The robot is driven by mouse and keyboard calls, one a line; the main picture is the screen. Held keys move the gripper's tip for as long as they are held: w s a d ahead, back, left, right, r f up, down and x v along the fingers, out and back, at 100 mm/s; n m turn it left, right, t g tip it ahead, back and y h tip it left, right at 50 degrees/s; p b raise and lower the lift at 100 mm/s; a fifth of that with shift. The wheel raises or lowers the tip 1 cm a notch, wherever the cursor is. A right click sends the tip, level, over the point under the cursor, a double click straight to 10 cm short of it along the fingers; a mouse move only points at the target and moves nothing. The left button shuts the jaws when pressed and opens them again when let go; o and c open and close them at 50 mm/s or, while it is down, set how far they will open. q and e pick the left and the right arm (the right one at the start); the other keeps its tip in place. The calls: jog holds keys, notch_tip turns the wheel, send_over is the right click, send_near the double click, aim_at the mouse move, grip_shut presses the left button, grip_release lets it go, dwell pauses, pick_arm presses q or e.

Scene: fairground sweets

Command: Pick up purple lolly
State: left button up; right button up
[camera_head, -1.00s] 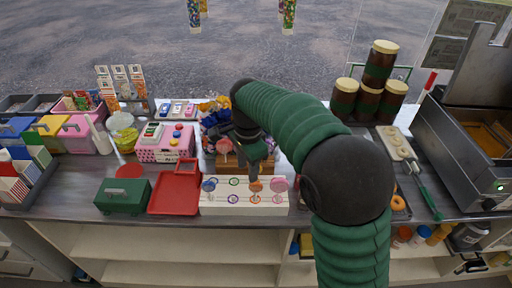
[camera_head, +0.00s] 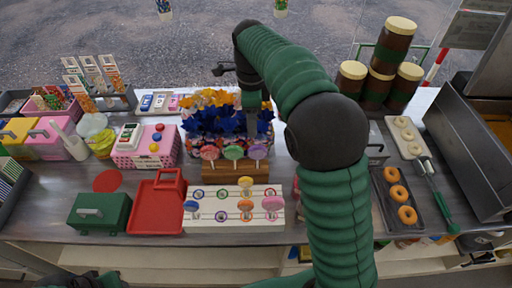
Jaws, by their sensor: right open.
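A wooden stand (camera_head: 235,171) holds a red-pink lolly (camera_head: 209,152), a green lolly (camera_head: 232,153) and a pinkish-purple lolly (camera_head: 257,152), which looks most like the purple one. The white rack (camera_head: 225,222) in front holds a blue lolly (camera_head: 191,205), two orange lollies (camera_head: 245,183) and a pink lolly (camera_head: 272,203). My right gripper (camera_head: 251,118) is open and empty, pointing down over the flowers behind the wooden stand. The arm partly hides its fingers. My left gripper is not in view.
A red tray (camera_head: 155,212) and a green box (camera_head: 100,213) lie left. A doughnut tray (camera_head: 418,214) and brown jars (camera_head: 391,55) stand right. My right arm covers the counter's middle right.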

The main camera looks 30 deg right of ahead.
aim_at(256, 153)
jog(key=f, duration=0.9)
jog(key=s+d+f, duration=0.1)
jog(key=f, duration=0.4)
jog(key=shift+b, duration=0.4)
jog(key=shift+w+d+f, duration=0.15)
jog(key=shift+d, duration=0.05)
jog(key=shift+a, duration=0.3)
grip_shut()
jog(key=shift+d, duration=0.15)
